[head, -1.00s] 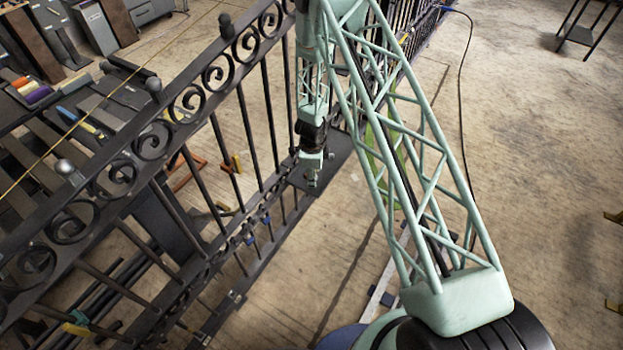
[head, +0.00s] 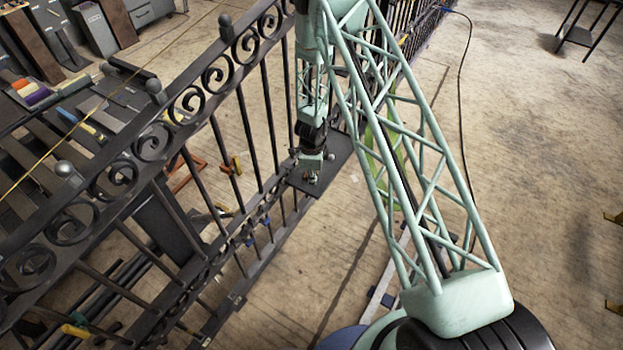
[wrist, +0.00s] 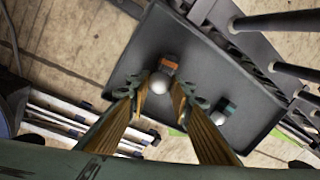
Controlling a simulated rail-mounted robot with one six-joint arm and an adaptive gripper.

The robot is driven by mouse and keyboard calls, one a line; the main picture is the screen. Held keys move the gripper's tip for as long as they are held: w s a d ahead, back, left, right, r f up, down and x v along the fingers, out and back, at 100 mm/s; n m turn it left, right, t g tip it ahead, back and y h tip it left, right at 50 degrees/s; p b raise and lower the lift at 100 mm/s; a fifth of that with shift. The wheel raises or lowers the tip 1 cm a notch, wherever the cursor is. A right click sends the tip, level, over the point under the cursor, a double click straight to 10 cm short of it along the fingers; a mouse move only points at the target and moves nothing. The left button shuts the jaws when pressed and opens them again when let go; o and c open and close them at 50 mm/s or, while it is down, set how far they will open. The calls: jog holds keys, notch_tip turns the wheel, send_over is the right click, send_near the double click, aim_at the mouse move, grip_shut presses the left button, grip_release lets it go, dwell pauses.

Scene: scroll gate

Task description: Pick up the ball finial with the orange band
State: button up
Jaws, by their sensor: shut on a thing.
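The ball finial with the orange band (wrist: 160,80) has a pale round ball and an orange block-like band. It is at the dark tray (wrist: 205,45) in the wrist view, between the fingertips. My gripper (wrist: 158,90) is shut on it, one finger on each side. I cannot tell whether the finial still touches the tray. In the head view my gripper (head: 312,178) is over the tray (head: 335,160) beside the gate, and the held finial is too small to make out clearly.
The black scroll gate (head: 190,100) stands just left of my gripper, with ball tops along its upper rail. Dark bars (wrist: 275,22) lie close to the tray's right side. A workbench with coloured items (head: 40,95) is beyond the gate. Open floor (head: 530,150) lies at right.

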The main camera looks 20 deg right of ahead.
jog(key=shift+r, duration=0.1)
notch_tip(320, 180, up, 10)
jog(key=p, duration=0.6)
dwell(0.4)
dwell(1.0)
jog(key=s+r+n+y, duration=0.1)
jog(key=s+r+n, duration=0.2)
jog(key=r+n, duration=0.4)
jog(key=s+r+n+g+y+b, duration=0.1)
jog(key=s+r+n, duration=0.2)
jog(key=r+n, duration=0.4)
jog(key=s+a+r+n+g+b, duration=0.1)
jog(key=s+r+n, duration=0.3)
jog(key=r+n, duration=0.4)
jog(key=shift+y, duration=0.4)
dwell(0.5)
